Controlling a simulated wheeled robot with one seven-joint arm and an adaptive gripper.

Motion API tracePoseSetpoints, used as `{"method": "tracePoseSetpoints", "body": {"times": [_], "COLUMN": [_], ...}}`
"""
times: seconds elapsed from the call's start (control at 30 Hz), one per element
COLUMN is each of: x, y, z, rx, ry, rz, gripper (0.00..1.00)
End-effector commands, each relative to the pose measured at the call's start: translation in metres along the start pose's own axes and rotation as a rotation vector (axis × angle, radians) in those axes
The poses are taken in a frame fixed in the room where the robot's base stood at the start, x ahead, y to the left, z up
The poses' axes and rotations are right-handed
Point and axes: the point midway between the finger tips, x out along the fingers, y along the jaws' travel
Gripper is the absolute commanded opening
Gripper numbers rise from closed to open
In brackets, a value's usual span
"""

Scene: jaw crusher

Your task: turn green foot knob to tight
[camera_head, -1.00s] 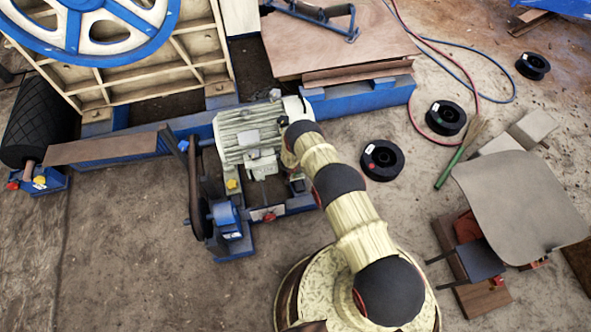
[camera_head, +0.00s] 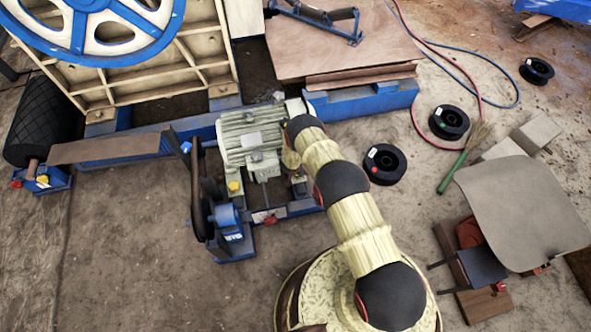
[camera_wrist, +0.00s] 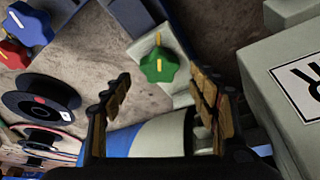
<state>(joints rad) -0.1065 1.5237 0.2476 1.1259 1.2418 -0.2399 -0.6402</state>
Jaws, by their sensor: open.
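The green foot knob (camera_wrist: 152,72) is a star-shaped knob in the upper middle of the wrist view, against a pale foot block (camera_wrist: 165,44). A yellow line shows on the knob, and a yellow mark shows on the block just above it, roughly in line. My gripper (camera_wrist: 159,76) is open, with one finger on each side below the knob in the picture. The knob appears between and beyond the fingertips; I cannot tell whether they touch it. In the head view my arm's end reaches the motor (camera_head: 250,140), and the gripper and green knob are hidden.
A blue knob (camera_wrist: 30,25) and a red knob (camera_wrist: 13,54) show at the wrist view's upper left. The grey housing (camera_wrist: 280,85) stands close on the right. Black spools (camera_head: 384,164) lie on the floor, and a belt drive (camera_head: 203,200) stands left of the motor.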

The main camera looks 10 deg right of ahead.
Motion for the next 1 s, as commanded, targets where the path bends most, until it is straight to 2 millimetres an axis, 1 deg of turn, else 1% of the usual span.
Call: {"method": "tracePoseSetpoints", "body": {"times": [0.03, 0.4, 0.6, 0.8, 1.0], "x": [-0.007, -0.057, -0.078, -0.087, -0.088], "y": [-0.001, 0.0, 0.0, 0.0, 0.001], "z": [-0.001, -0.001, 0.0, 0.0, 0.0], "rx": [-0.001, 0.0, -0.001, 0.001, 0.001], "ry": [0.001, 0.001, 0.0, -0.001, 0.0], "rz": [0.0, 0.0, 0.0, 0.001, 0.001], "gripper": [0.6, 0.6, 0.6, 0.6, 0.6]}}
